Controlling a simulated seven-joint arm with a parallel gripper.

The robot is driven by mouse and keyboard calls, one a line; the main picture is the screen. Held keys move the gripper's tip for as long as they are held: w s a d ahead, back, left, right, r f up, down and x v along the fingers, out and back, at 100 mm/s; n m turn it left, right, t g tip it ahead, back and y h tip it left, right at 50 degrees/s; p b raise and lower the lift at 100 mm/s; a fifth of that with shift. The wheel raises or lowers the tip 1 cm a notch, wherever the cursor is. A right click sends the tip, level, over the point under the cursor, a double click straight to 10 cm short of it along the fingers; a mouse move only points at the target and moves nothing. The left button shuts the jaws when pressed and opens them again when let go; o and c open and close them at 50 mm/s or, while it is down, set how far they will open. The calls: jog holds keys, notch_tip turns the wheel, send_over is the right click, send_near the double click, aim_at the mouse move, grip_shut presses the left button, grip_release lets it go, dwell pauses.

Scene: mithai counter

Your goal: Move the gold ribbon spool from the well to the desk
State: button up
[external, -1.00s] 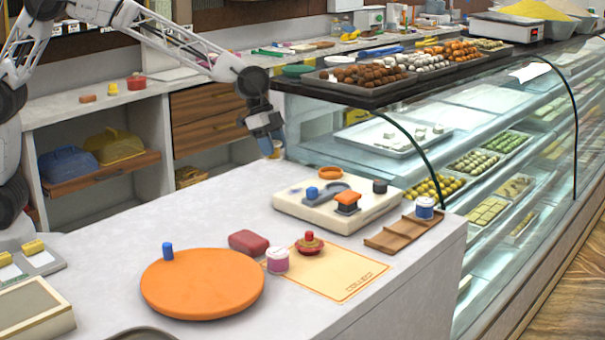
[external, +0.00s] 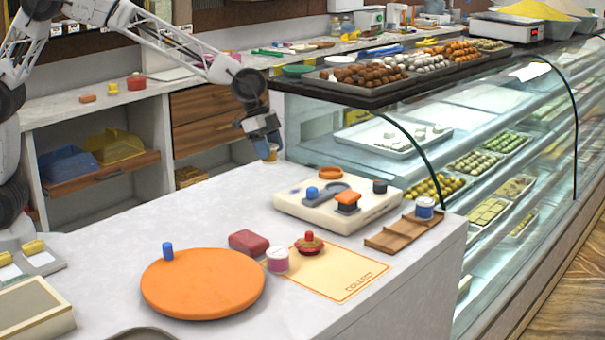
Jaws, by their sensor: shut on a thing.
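My gripper (external: 268,151) hangs at the far edge of the pale counter (external: 140,240), behind the white block. It is shut on a small tan-gold thing (external: 271,158), which looks like the gold ribbon spool. Only a little of it shows below the fingers, so its shape is hard to tell. The white block (external: 366,217) has a grey recess, which may be the well, with a blue peg (external: 312,193) beside it. An orange-topped piece (external: 348,198), a dark cylinder (external: 380,187) and an orange ring (external: 331,172) are also on the block.
An orange round board (external: 205,290) with a blue peg, a red block (external: 249,242), a pink-and-white spool (external: 277,260) and a red-knobbed piece (external: 309,243) stand nearer. A wooden tray (external: 390,240) and blue-and-white spool (external: 424,209) are right, before the glass case.

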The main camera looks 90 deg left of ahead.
jog(key=s+d+f, duration=0.1)
jog(key=s+d, duration=0.3)
jog(key=d, duration=0.2)
jog(key=s+d+f, duration=0.1)
jog(key=s+d, duration=0.3)
jog(key=d, duration=0.2)
jog(key=s+d+f, duration=0.2)
jog(key=s+d, duration=0.3)
jog(key=d, duration=0.1)
jog(key=shift+f, duration=0.1)
jog(key=shift+w, duration=0.15)
jog(key=w+d, duration=0.1)
jog(key=w, duration=0.4)
jog(key=w+d+f, duration=0.1)
jog(key=w+d, duration=0.1)
jog(key=w, duration=0.3)
jog(key=w+d, duration=0.1)
jog(key=w, duration=0.4)
jog(key=shift+d+f, duration=0.25)
jog(key=shift+d, duration=0.1)
jog(key=shift+f, duration=1.75)
jog(key=shift+f, duration=0.1)
jog(key=o, duration=0.9)
